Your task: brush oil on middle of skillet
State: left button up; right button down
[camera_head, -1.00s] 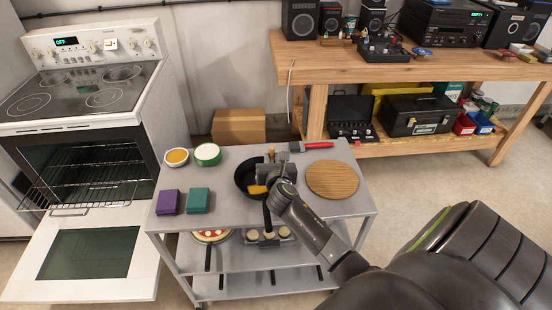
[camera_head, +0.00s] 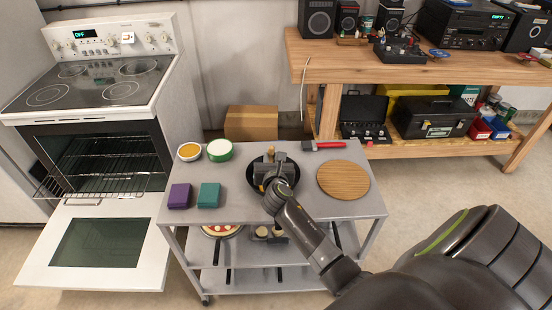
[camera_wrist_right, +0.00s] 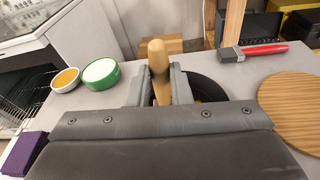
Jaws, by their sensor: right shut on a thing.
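The black skillet (camera_head: 253,187) sits on the top of the grey cart. My right gripper (camera_head: 273,168) is over its middle in the head view and hides much of it. The right gripper is shut on a brush with a wooden handle (camera_wrist_right: 158,66), which stands nearly upright between the fingers. The brush's lower end is hidden, so I cannot tell whether it touches the pan. In the right wrist view the skillet (camera_wrist_right: 208,88) shows behind the right finger. A small white bowl of orange-yellow oil (camera_head: 189,152) stands at the cart's back left. My left gripper is not in view.
A green bowl with white contents (camera_head: 219,150) stands beside the oil bowl. Purple (camera_head: 179,196) and teal (camera_head: 209,195) blocks lie at the front left. A round wooden board (camera_head: 343,180) and a red-handled tool (camera_head: 325,145) are at the right. An oven (camera_head: 100,150) stands open at left.

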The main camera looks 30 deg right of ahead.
jog(key=shift+s+d+p, duration=1.2)
jog(key=shift+d+p, duration=0.35)
jog(key=shift+d, duration=1.25)
jog(key=shift+w+a, duration=0.35)
jog(key=shift+a, duration=0.45)
jog(key=shift+w+a, duration=0.4)
jog(key=shift+a, duration=0.45)
jog(key=shift+w+a, duration=0.35)
jog(key=shift+a, duration=0.45)
jog(key=shift+s+d+f+p, duration=0.1)
jog(key=shift+s+d+p, duration=0.25)
jog(key=shift+d+p, duration=0.35)
jog(key=d, duration=0.1)
jog(key=s+d, duration=0.1)
jog(key=d+p, duration=0.1)
jog(key=shift+s+d, duration=0.25)
dwell(0.4)
